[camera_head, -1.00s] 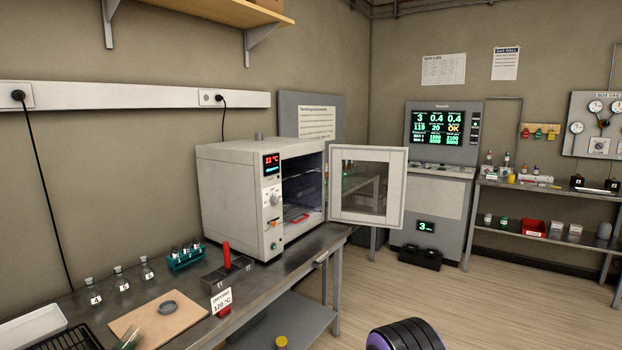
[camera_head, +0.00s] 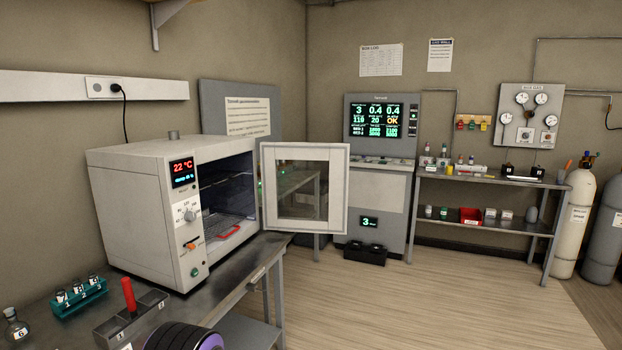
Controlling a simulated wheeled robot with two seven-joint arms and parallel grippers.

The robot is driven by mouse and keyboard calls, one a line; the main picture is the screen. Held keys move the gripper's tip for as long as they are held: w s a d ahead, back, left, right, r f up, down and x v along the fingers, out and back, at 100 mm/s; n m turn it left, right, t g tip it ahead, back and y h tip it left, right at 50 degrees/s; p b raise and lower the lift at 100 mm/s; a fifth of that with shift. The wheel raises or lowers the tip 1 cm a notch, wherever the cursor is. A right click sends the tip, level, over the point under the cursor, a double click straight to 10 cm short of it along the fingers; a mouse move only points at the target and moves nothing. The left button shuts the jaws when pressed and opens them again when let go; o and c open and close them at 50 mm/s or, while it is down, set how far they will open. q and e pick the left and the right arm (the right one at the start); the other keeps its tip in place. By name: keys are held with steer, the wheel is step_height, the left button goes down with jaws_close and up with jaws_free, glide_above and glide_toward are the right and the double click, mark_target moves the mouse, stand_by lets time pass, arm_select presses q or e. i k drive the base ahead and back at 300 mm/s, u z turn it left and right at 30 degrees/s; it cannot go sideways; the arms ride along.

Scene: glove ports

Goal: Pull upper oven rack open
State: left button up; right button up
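The white oven (camera_head: 140,205) stands on the metal bench at the left. Its windowed door (camera_head: 304,188) is swung open to the right. Inside the dark chamber, a wire rack (camera_head: 222,225) with a red handle (camera_head: 229,231) lies low, near the front opening. Higher up, the upper rack (camera_head: 226,182) shows only as a faint line in the shade, and I cannot make out its handle. Neither of my grippers is in view. A black ribbed part with a purple rim, likely of my own arm, shows at the bottom edge.
The metal bench (camera_head: 225,270) carries a teal vial rack (camera_head: 78,298) and a grey holder (camera_head: 135,316) with a red-handled tool (camera_head: 129,294). A grey console (camera_head: 381,180) stands behind the door.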

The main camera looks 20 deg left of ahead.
mark_target(231, 177)
steer(key=z, duration=0.55)
steer(key=i, duration=1.85)
steer(key=u, duration=1.05)
steer(key=i, duration=0.75)
steer(key=u, duration=0.95)
